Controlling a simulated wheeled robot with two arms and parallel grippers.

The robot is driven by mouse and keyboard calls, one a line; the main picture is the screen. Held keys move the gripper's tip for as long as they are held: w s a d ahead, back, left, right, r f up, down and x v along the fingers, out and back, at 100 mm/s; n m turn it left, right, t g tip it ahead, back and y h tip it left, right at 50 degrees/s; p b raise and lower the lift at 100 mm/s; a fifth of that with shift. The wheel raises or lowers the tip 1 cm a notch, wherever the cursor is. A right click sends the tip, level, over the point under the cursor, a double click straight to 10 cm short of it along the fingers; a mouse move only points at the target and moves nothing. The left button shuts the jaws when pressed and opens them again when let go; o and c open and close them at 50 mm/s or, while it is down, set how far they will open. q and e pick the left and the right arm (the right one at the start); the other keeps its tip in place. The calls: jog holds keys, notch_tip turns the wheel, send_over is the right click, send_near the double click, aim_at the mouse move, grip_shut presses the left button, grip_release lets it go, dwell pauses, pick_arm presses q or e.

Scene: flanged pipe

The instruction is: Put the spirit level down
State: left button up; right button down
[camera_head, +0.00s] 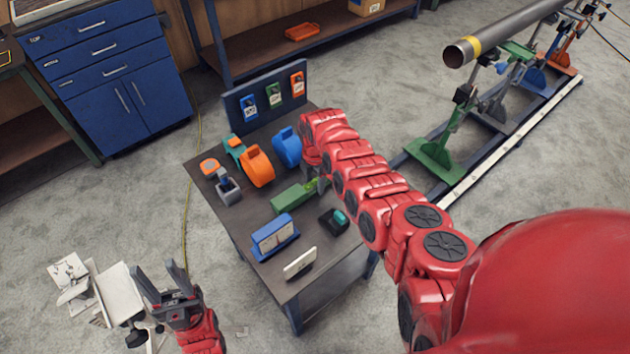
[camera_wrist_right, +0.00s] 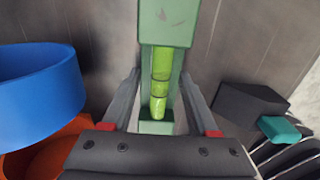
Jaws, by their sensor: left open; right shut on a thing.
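The green spirit level (camera_head: 287,198) is low at the middle of the dark table, and I cannot tell whether it touches the top. In the right wrist view the spirit level (camera_wrist_right: 168,28) runs lengthwise between the fingers, its yellow-green vial facing the camera. My right gripper (camera_head: 318,184) is shut on it near one end; the arm hides part of it in the head view. In the right wrist view the right gripper (camera_wrist_right: 160,88) has a finger on each side of the level. My left gripper (camera_head: 163,279) is open and empty, off the table's front left.
On the table (camera_head: 262,208) stand an orange roll-shaped thing (camera_head: 257,167), a blue one (camera_head: 287,147), a blue holder (camera_head: 274,236), a white block (camera_head: 299,263) and a dark block with teal (camera_head: 334,221). A tag board (camera_head: 265,95) stands behind. A pipe (camera_head: 510,32) rests on stands at right.

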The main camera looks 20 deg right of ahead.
aim_at(315, 180)
jog(key=shift+f, duration=0.15)
jog(key=shift+c, duration=0.8)
grip_release()
jog(key=shift+r, duration=0.7)
notch_tip(315, 180, up, 11)
jog(key=b, duration=0.2)
